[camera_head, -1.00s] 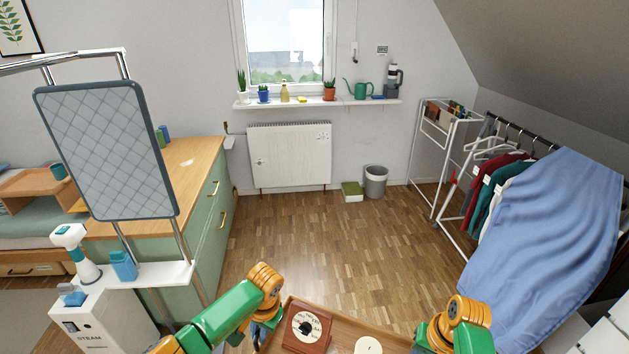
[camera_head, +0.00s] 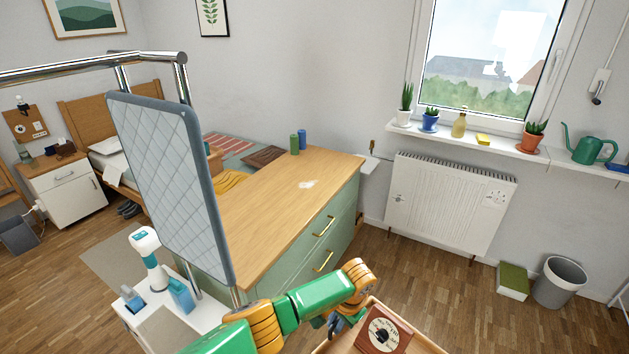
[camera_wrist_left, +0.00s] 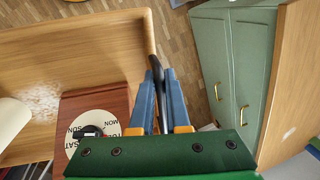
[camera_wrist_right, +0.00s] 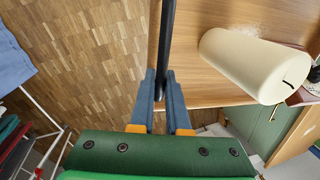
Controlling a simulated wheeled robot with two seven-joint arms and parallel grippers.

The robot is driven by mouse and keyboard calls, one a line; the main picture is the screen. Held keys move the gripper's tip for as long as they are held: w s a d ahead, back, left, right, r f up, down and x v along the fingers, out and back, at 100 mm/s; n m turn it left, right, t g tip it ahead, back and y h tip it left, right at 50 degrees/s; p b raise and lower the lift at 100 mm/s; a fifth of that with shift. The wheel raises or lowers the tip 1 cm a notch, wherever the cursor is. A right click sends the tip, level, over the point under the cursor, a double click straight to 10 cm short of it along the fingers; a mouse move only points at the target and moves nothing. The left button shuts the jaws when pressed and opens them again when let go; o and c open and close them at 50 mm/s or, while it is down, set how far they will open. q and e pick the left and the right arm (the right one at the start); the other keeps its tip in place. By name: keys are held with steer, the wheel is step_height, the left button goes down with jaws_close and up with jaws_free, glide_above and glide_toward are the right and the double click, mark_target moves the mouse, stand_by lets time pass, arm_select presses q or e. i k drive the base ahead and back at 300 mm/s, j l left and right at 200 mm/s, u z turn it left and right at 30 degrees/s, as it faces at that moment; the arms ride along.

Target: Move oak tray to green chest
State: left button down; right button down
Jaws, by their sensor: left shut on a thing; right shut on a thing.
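The oak tray (camera_head: 422,338) shows at the bottom of the head view, held in front of me over the floor. My left gripper (camera_head: 336,322) is shut on its dark handle, which also shows in the left wrist view (camera_wrist_left: 152,32). My right gripper (camera_wrist_right: 161,78) is outside the head view; in the right wrist view it is shut on the other dark handle (camera_wrist_right: 167,25). On the tray are a red-brown dial block (camera_head: 384,330) and a cream candle (camera_wrist_right: 252,66). The green chest (camera_head: 342,208), with a wooden top (camera_head: 270,215) and brass handles, stands ahead and left.
A steamer with a padded board (camera_head: 170,180) stands at the chest's near left. A radiator (camera_head: 450,200), green box (camera_head: 513,281) and bin (camera_head: 560,282) are right.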

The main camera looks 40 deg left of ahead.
mark_target(280, 198)
steer(key=i+u, duration=0.2)
steer(key=i, duration=0.65)
steer(key=i+l+u, duration=0.15)
steer(key=i, duration=0.75)
steer(key=i+u, duration=0.65)
steer(key=i, duration=0.3)
steer(key=i+l+u, duration=0.35)
steer(key=i+u, duration=0.15)
steer(key=u, duration=0.3)
steer(key=i+u, duration=0.2)
steer(key=u, duration=0.25)
steer(key=i+u, duration=0.15)
steer(key=u, duration=0.25)
steer(key=i+u, duration=0.15)
steer(key=u, duration=0.3)
steer(key=i+l+u, duration=0.1)
steer(key=u, duration=0.35)
steer(key=l, duration=0.1)
